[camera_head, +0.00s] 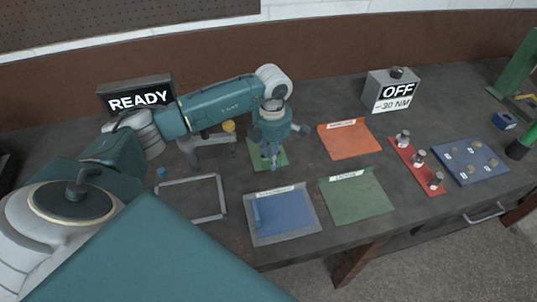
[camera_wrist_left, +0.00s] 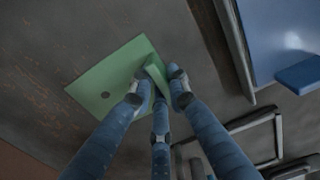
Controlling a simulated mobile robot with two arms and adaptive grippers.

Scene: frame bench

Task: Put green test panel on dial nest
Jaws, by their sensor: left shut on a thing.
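The green test panel (camera_head: 281,159) is a flat light-green plate below my left gripper (camera_head: 270,157), behind the blue mat. In the left wrist view the panel (camera_wrist_left: 105,82) shows a dark round hole and a raised green block, and the fingers of my left gripper (camera_wrist_left: 158,88) are closed around that block. I cannot tell whether the panel touches the bench. A grey stand with a yellow round part (camera_head: 229,126) is just left of the gripper; it may be the dial nest, but its form is partly hidden by my arm. My right gripper is not in view.
A grey open frame (camera_head: 221,195) lies left of the blue mat (camera_head: 303,228). A green mat (camera_head: 357,199) and an orange mat (camera_head: 348,139) lie to the right. Beyond are a red strip with knobs (camera_head: 411,160), a blue plate (camera_head: 490,173) and an OFF box (camera_head: 378,91).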

